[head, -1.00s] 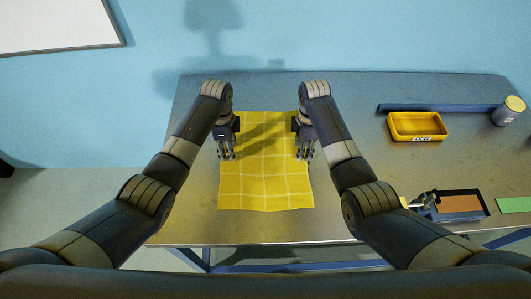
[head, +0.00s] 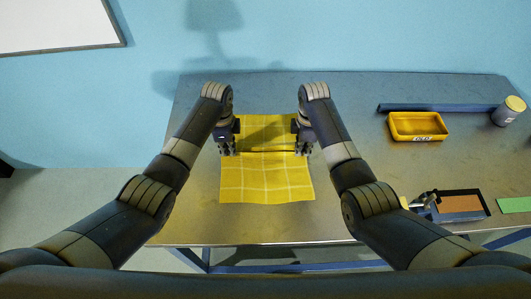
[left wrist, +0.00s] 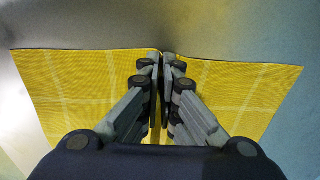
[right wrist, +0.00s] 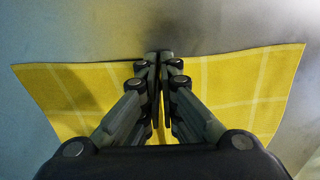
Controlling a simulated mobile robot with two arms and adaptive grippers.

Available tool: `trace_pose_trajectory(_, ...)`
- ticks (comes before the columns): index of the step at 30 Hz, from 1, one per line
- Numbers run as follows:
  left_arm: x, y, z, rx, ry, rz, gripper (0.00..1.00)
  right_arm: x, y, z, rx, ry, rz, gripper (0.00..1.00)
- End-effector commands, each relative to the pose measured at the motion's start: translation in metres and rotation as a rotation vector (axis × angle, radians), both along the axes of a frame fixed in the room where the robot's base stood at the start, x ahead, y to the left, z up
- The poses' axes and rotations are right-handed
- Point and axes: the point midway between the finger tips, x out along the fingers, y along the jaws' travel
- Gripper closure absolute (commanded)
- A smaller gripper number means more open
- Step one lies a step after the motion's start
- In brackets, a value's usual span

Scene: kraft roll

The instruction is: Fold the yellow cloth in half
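The yellow checked cloth (head: 265,180) lies on the metal table, with a crosswise ridge between my two grippers. Its far part (head: 265,130) is darker, in shadow. My left gripper (head: 227,150) is shut on the cloth's left side edge, about midway along it. My right gripper (head: 304,150) is shut on the right side edge at the same level. In the left wrist view (left wrist: 162,65) and the right wrist view (right wrist: 160,65), the fingertips are together at the cloth's edge, with cloth spreading to both sides. The fingers hide the pinched cloth itself.
A yellow bin (head: 418,127) stands at the right, by a blue bar (head: 435,107) and a can (head: 508,112). A dark-framed tray (head: 460,206) and a green sheet (head: 515,204) lie at the front right. The table beside the cloth is clear.

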Motion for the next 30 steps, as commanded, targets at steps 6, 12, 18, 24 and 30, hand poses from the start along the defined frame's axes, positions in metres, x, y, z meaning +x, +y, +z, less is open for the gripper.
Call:
trace_pose_trajectory(6,-0.002,0.001,-0.003,0.002,0.005,0.001,1.00,-0.001,-0.001,-0.002,-0.002,0.004,-0.001,1.00)
trace_pose_trajectory(12,-0.002,0.001,-0.002,0.003,0.006,0.001,1.00,-0.002,-0.001,-0.002,-0.003,0.005,-0.001,1.00)
trace_pose_trajectory(18,-0.002,0.001,0.005,0.003,0.006,0.001,1.00,-0.002,-0.002,0.005,-0.003,0.005,-0.001,1.00)
trace_pose_trajectory(24,-0.001,0.001,0.021,0.003,0.003,0.001,1.00,-0.001,-0.001,0.021,-0.003,0.003,-0.001,1.00)
trace_pose_trajectory(30,-0.001,0.001,0.037,0.002,0.003,0.001,1.00,-0.001,-0.001,0.037,-0.002,0.003,-0.001,1.00)
